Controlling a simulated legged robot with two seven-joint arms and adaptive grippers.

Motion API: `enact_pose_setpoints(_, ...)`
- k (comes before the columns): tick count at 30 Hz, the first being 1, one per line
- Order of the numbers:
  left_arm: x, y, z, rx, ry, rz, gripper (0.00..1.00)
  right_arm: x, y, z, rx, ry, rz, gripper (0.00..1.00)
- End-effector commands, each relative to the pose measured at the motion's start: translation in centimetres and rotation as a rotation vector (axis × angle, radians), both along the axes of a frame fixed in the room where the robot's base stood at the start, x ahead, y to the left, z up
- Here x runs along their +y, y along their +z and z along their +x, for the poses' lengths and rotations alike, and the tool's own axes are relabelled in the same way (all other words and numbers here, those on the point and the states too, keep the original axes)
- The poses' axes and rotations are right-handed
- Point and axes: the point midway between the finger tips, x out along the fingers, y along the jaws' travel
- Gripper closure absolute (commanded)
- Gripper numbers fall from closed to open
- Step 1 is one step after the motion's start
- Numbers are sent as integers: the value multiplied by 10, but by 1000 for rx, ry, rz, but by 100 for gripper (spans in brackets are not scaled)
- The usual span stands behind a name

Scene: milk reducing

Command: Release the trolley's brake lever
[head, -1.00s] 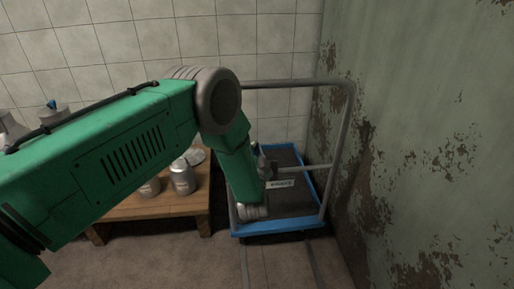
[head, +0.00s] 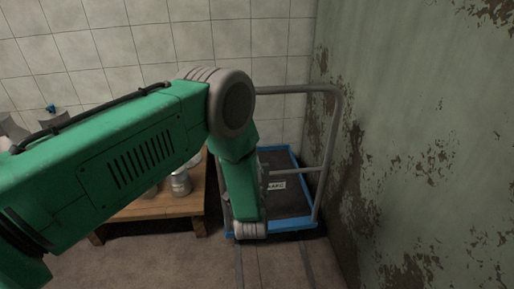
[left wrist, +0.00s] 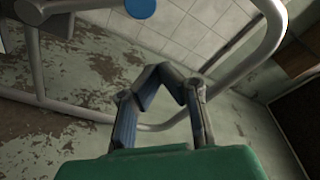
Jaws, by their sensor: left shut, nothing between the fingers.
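The trolley has a dark deck with a blue rim (head: 285,225) and an upright grey tube frame (head: 326,168). A white label (head: 276,185) with unreadable text shows on it. I cannot pick out the brake lever for certain in either view. My left arm comes in from the left and bends down over the trolley's left side, hiding part of it. In the left wrist view my left gripper (left wrist: 162,72) is shut and empty, its fingertips together. The trolley's grey tube (left wrist: 268,45) passes around it there. My right gripper is not in view.
A low wooden table (head: 165,208) with metal cans (head: 181,182) stands left of the trolley, partly behind my arm. A peeling green wall (head: 420,130) rises close on the right, and a tiled wall (head: 285,50) behind. A blue disc (left wrist: 140,7) shows in the left wrist view.

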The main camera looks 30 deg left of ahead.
Motion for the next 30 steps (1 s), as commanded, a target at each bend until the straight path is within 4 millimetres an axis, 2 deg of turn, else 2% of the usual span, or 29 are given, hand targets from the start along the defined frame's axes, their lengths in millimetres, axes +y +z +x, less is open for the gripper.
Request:
enact_pose_setpoints(3, -10, -1, -14, 1, -2, 4, 100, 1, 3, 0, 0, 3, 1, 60)
enact_pose_setpoints(9, -20, 0, -23, -1, -2, 11, 100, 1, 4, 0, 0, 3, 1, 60)
enact_pose_setpoints(24, -14, -4, -23, 5, -3, -2, 100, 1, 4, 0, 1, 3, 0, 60)
enact_pose_setpoints(27, -15, -17, -30, 68, -42, -54, 100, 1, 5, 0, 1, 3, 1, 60)
enact_pose_setpoints(29, -17, -36, -43, 156, -83, -129, 100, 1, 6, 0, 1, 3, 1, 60)
enact_pose_setpoints(30, -17, -53, -56, 234, -111, -198, 100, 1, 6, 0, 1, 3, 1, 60)
